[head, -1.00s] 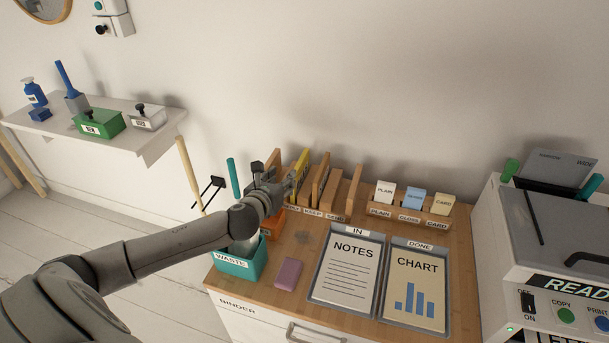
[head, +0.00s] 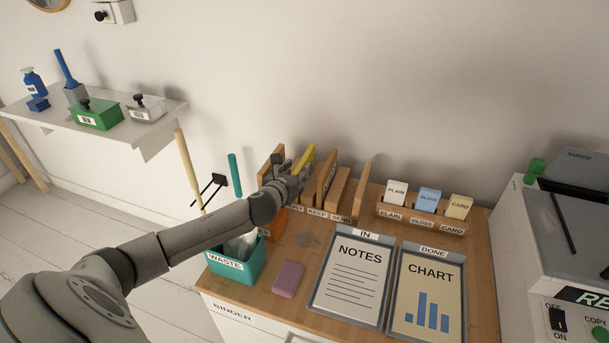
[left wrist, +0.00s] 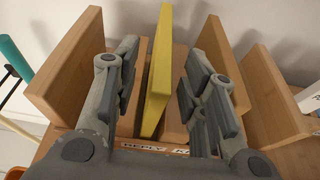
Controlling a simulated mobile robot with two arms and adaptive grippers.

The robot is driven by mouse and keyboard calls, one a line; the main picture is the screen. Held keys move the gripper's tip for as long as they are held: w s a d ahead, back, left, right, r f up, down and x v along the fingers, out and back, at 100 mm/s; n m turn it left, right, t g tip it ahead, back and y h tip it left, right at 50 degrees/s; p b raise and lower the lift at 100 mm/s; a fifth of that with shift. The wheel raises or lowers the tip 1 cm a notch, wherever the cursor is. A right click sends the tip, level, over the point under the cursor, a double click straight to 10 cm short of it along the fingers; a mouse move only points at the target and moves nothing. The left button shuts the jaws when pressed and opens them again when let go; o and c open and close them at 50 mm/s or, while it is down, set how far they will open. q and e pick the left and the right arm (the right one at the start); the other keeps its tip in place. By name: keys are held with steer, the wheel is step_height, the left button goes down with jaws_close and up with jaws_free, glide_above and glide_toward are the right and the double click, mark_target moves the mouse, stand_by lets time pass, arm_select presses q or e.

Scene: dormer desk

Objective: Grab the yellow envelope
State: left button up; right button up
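The yellow envelope (left wrist: 158,70) stands upright on edge in the sorter slot labelled REPLY, between wooden dividers. In the head view its top (head: 306,158) shows just beyond my left gripper (head: 290,176). In the left wrist view my left gripper (left wrist: 158,85) is open. One finger is on each side of the envelope, with a visible gap on both sides. The hand hides the lower part of the envelope in the head view. My right gripper is in neither view.
Wooden sorter dividers (head: 327,175) stand close around the fingers. A teal waste bin (head: 238,266), a pink block (head: 288,279), and the NOTES (head: 350,275) and CHART (head: 427,295) trays lie in front. A card holder (head: 425,222) stands to the right.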

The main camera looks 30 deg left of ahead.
mark_target(303, 163)
arm_select(q)
steer(key=shift+r+x, duration=0.15)
steer(key=shift+x, duration=1.25)
steer(key=shift+r+x, duration=0.15)
steer(key=shift+x, duration=1.3)
steer(key=shift+w+d, duration=0.1)
jaws_close()
